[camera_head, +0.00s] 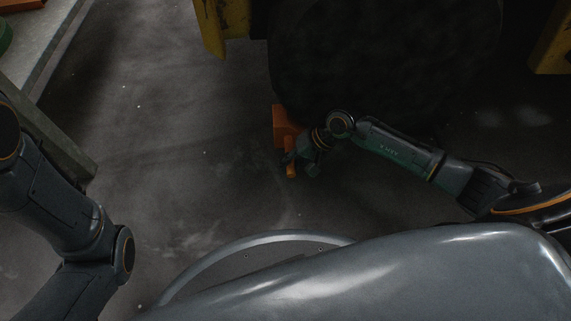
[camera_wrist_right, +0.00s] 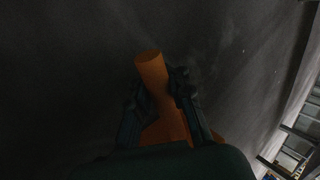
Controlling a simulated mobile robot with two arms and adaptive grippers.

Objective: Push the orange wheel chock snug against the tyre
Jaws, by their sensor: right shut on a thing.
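The orange wheel chock (camera_head: 283,119) sits on the floor at the lower left edge of the dark tyre (camera_head: 375,65) in the head view. My right gripper (camera_head: 292,165) is at the chock's near end and shut on its orange handle. In the right wrist view the handle (camera_wrist_right: 153,72) runs up between the two fingers (camera_wrist_right: 158,92). The gripper and wrist hide part of the chock, and I cannot tell whether it touches the tyre. My left arm comes in at the left of the head view, but its gripper is not in view.
Yellow metal parts (camera_head: 211,28) stand beside the tyre, with another (camera_head: 553,50) at the far right. A grey bench or table edge (camera_head: 55,45) is at the upper left. The dark floor (camera_head: 185,120) left of the chock is clear.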

